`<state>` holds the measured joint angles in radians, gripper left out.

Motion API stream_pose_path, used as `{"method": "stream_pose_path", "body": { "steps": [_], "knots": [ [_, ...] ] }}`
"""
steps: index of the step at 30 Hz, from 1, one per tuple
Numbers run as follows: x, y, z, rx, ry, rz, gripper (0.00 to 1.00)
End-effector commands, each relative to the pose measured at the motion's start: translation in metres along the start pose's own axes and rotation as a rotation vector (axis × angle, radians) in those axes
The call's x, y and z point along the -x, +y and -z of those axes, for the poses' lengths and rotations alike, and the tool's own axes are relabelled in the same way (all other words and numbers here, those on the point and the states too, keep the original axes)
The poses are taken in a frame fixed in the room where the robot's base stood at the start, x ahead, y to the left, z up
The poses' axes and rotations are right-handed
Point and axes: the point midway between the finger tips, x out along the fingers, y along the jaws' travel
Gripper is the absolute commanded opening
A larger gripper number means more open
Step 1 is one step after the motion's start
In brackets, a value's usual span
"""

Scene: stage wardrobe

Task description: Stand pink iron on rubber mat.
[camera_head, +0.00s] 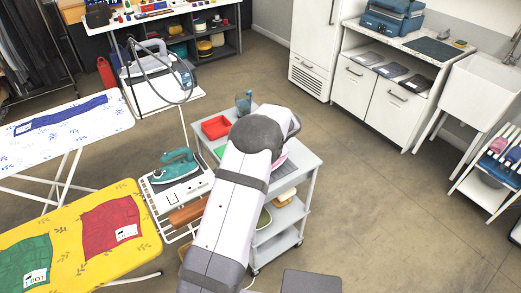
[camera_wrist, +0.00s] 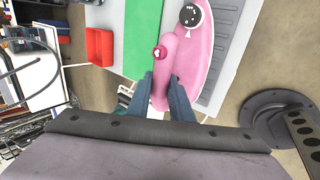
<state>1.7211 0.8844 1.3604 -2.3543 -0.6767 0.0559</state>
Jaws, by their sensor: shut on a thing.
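The pink iron (camera_wrist: 200,55) lies between my fingers in the wrist view, with a dark round dial and a small red-and-white button. My gripper (camera_wrist: 163,88) is shut on its handle. In the head view a small pink part of the iron (camera_head: 280,160) shows beside my arm, which hides the rest and the gripper. A grey ribbed surface (camera_wrist: 232,55), perhaps the rubber mat, lies along the iron's right side in the wrist view. I cannot tell whether the iron touches it. A flat green sheet (camera_wrist: 142,40) lies to the left.
Ironing boards stand further left. Open floor (camera_head: 385,205) lies to the right of the trolley.

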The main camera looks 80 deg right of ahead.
Motion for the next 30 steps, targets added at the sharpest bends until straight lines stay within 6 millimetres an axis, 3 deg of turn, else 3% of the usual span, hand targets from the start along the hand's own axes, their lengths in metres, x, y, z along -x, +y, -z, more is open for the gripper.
{"method": "stream_pose_path", "body": {
  "steps": [30],
  "knots": [
    [-0.013, -0.008, -0.001, 0.000, -0.002, -0.003, 0.00]
  ]
}}
